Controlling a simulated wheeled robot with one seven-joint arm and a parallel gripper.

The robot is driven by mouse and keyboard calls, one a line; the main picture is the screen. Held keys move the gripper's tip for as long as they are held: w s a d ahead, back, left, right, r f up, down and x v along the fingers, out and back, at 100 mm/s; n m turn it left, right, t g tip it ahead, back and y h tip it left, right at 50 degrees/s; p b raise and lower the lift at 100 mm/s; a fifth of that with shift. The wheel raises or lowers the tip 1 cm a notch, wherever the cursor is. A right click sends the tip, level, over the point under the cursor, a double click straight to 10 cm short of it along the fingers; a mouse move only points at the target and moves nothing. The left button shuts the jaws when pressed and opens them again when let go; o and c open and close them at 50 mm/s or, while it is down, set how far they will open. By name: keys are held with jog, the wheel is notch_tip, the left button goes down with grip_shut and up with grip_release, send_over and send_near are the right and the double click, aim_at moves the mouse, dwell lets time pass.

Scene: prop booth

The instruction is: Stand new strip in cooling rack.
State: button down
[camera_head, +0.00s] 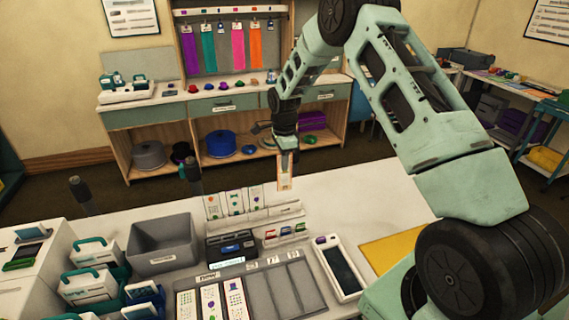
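My gripper (286,155) points down above the back of the white table. It appears shut on a narrow cream strip (285,182), which hangs upright below it; the fingertips are small and partly hidden. Several white strips with coloured marks, such as this one (235,202), stand upright in what looks like the cooling rack (283,211), a pale rack below the held strip in the picture. The held strip is apart from the rack. More printed strips (210,301) lie in the left slots of a grey tray (250,291) with a label that seems to read "NEW".
A black device (231,245) and a row of small stamps (285,234) stand in front of the rack. A grey bin (163,246) and teal-handled boxes (95,255) are at left. A white handheld device (339,268) and yellow mat (392,249) are at right.

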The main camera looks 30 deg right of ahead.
jog(key=b, duration=0.2)
send_over(284, 185)
jog(key=shift+f, duration=2.35)
jog(key=shift+f+b, duration=0.4)
jog(key=shift+b, duration=0.1)
jog(key=shift+w+f+b, duration=0.1)
jog(key=shift+f+b, duration=1.35)
jog(key=shift+f, duration=0.75)
jog(key=c, duration=1.6)
grip_release()
jog(key=shift+o, duration=0.2)
notch_tip(284, 185, up, 17)
jog(key=b, duration=0.4)
jog(key=shift+r+b, duration=0.15)
jog(key=shift+b, duration=0.2)
